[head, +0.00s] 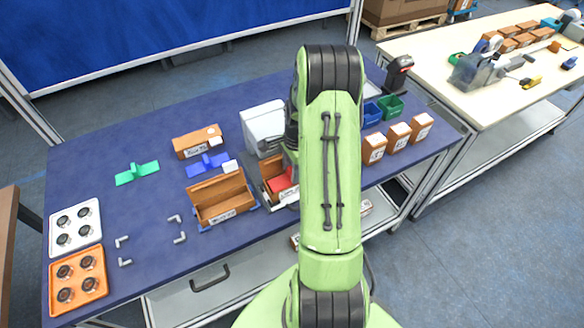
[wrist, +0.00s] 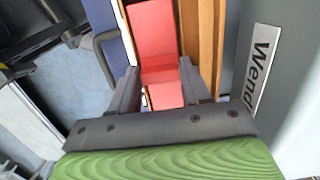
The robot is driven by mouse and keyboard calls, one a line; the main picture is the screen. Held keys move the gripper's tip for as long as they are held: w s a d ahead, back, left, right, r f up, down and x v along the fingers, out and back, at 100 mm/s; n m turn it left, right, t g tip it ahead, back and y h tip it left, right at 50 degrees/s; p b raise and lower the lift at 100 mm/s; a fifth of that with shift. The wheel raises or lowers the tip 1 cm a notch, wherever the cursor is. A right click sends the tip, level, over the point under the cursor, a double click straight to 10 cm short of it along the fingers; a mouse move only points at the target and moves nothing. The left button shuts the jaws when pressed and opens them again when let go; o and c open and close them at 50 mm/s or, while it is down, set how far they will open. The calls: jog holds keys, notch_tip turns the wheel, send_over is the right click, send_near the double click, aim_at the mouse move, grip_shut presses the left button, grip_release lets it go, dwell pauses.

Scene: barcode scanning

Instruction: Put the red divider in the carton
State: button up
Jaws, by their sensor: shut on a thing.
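The red divider (head: 281,184) shows beside my arm in the head view. In the wrist view the red divider (wrist: 153,28) lies between the two fingers of my gripper (wrist: 158,82), which is shut on it. An open brown carton (head: 267,169) surrounds the divider in the head view, and its brown wall (wrist: 207,40) runs along the divider's right side in the wrist view. I cannot tell whether the divider touches the carton floor. My arm hides the fingertips and part of the carton in the head view.
Another open brown carton (head: 221,210) stands just left. A white box-shaped device (head: 262,128) stands behind. Green (head: 137,172) and blue (head: 207,163) dividers and a brown box (head: 197,142) lie further left. Several small boxes (head: 398,134) stand right of my arm. The table's left middle is mostly clear.

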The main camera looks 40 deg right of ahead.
jog(key=shift+f, duration=0.3)
jog(key=o, duration=1)
jog(key=shift+r, duration=0.1)
jog(key=shift+o, duration=0.2)
notch_tip(320, 180, up, 13)
jog(key=d+p, duration=0.1)
jog(key=p, duration=0.1)
jog(key=s+a+r+n+t+h, duration=0.1)
jog(key=a+r+n, duration=0.6)
jog(key=a+r, duration=0.25)
jog(key=s+a+r+n+t, duration=0.2)
jog(key=s+a+n, duration=0.5)
jog(key=s+a+r+n+t, duration=0.2)
jog(key=s+a+r+n, duration=0.1)
jog(key=s+a+n, duration=0.4)
jog(key=shift+s+a, duration=0.3)
